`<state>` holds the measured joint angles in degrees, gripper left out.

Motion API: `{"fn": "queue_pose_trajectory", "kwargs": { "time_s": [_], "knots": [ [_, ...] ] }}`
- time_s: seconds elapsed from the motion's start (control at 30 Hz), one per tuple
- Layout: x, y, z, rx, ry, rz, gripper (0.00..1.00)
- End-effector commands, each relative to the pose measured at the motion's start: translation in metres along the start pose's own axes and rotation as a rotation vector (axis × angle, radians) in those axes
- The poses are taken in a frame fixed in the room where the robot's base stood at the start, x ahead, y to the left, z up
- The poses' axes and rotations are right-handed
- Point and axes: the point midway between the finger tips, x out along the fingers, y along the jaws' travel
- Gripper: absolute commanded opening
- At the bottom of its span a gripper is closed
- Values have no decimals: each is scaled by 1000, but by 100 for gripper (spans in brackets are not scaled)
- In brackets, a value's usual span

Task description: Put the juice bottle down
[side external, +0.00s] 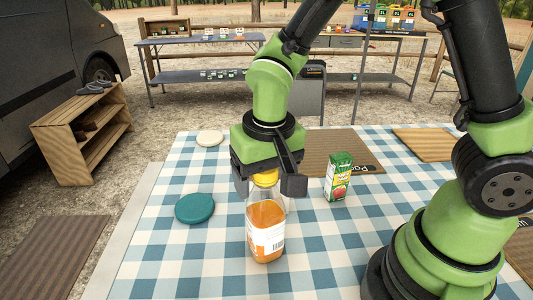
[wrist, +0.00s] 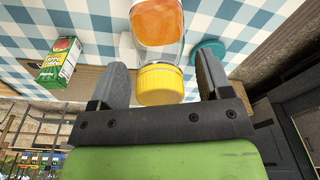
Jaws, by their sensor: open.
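The juice bottle (side external: 265,238) stands upright on the blue-and-white checked cloth. It is clear, with orange juice, a white label and a yellow cap (side external: 265,178). My gripper (side external: 270,186) is directly above it, pointing down, with its fingers on either side of the cap. In the wrist view the yellow cap (wrist: 160,84) sits between the two fingers (wrist: 163,82), with a gap visible on both sides. The gripper is open. The bottle's base appears to rest on the cloth in the side view; its base is out of frame in the wrist view.
A green juice carton (side external: 338,177) stands to the right of the bottle. A teal disc (side external: 195,208) lies to the left, and a cream disc (side external: 210,138) lies farther back. A brown mat (side external: 335,146) and a wooden board (side external: 425,143) lie behind. The front left cloth is clear.

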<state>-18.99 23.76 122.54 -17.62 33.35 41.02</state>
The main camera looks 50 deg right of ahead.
Motion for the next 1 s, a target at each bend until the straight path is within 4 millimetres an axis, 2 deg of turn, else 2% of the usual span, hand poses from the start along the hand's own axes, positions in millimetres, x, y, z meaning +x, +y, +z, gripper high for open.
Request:
{"fn": "queue_pose_trajectory", "kwargs": {
  "time_s": [0.3, 0.5, 0.63, 0.83, 1.0],
  "knots": [
    [-64, -1, -1, -1, 7, -7, 72],
    [-98, -1, 0, -1, 4, -5, 72],
    [-111, 0, 0, -1, 3, -2, 72],
    [-119, 2, 1, 0, 3, -9, 72],
    [-138, 26, 11, 2, 53, -106, 72]
  ]
}}
